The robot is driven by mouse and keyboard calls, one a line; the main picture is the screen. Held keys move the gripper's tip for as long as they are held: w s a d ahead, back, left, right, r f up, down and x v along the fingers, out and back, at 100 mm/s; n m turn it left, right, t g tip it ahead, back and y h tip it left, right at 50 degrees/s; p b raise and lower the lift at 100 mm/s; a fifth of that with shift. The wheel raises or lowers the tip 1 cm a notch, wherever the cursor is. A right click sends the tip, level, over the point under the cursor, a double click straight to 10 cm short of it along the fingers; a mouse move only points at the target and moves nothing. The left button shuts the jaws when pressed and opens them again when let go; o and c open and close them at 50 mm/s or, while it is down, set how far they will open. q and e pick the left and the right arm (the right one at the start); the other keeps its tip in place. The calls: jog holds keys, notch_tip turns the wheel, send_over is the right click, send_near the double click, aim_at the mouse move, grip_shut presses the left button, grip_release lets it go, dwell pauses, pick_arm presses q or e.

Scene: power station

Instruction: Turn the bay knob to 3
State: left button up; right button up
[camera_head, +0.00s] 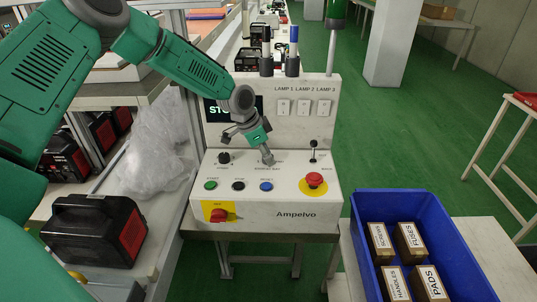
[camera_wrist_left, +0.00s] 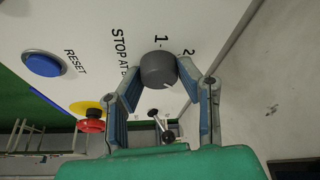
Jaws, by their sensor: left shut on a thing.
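The bay knob (camera_wrist_left: 157,69) is a round dark grey knob on the white panel. In the left wrist view it sits between the two blue-padded fingers of my left gripper (camera_head: 266,157), which is shut on it. The printed marks 1 and 2 and part of the label "STOP AT BAY" show beside it; the mark 3 cannot be made out. A small pale line shows on the knob's lower edge. In the head view the gripper hides most of the knob. My right gripper is not in view.
The white console (camera_head: 272,210) carries green, black and blue buttons, a red emergency button (camera_head: 314,180), a red switch (camera_head: 219,215) and a small lever (camera_head: 313,147). A blue crate (camera_head: 353,222) with labelled boxes stands at right. A black-red case (camera_head: 93,232) sits at left.

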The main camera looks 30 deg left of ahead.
pick_arm(q)
jog(key=shift+a, duration=0.15)
dwell(0.4)
jog(key=o, duration=1.1)
jog(key=shift+a, duration=0.1)
jog(key=v, duration=1.1)
jog(key=shift+a+r, duration=0.3)
jog(key=shift+a, duration=0.1)
jog(key=shift+o, duration=0.2)
